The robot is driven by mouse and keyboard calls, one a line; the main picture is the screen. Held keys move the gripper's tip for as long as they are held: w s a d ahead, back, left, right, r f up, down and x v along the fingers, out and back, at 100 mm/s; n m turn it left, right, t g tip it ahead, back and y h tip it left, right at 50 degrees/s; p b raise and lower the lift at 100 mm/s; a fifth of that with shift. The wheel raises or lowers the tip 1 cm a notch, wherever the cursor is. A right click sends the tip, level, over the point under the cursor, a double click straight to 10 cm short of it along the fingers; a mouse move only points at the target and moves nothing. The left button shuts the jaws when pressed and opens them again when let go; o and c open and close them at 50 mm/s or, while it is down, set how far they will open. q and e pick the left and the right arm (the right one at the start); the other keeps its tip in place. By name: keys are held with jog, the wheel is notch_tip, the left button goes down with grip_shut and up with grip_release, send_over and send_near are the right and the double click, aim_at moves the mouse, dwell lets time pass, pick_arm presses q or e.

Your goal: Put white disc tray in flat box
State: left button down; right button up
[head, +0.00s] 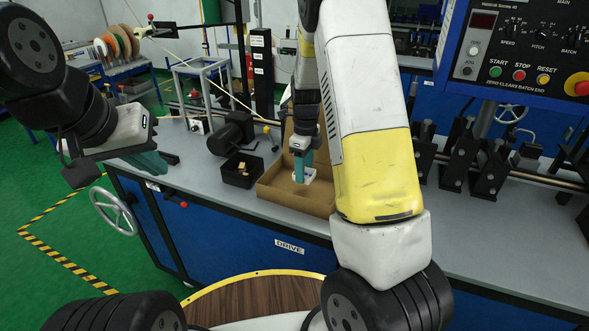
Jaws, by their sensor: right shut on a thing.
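The flat box (270,192) is brown cardboard and stands open on the grey bench, with its lid raised at the back. The white disc tray (318,177) is small and white and shows inside the box's outline, at my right gripper's tips. My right gripper (303,177) has teal fingers, points down over the box and is shut on the tray. I cannot tell whether the tray touches the box floor. My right arm hides the box's right part. My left gripper (152,164) is off to the left, away from the box; its finger gap is unclear.
A black bin (243,170) with small tan pieces stands left of the box. A black motor-like unit (230,134) is behind it. A control panel (520,50) and a rail with black clamps (490,165) are at the right. Bare bench lies left of the bin.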

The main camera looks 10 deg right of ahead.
aim_at(304, 190)
jog(key=shift+f, duration=2.25)
jog(key=shift+f, duration=0.15)
jog(key=o, duration=1.3)
jog(key=shift+o, duration=0.2)
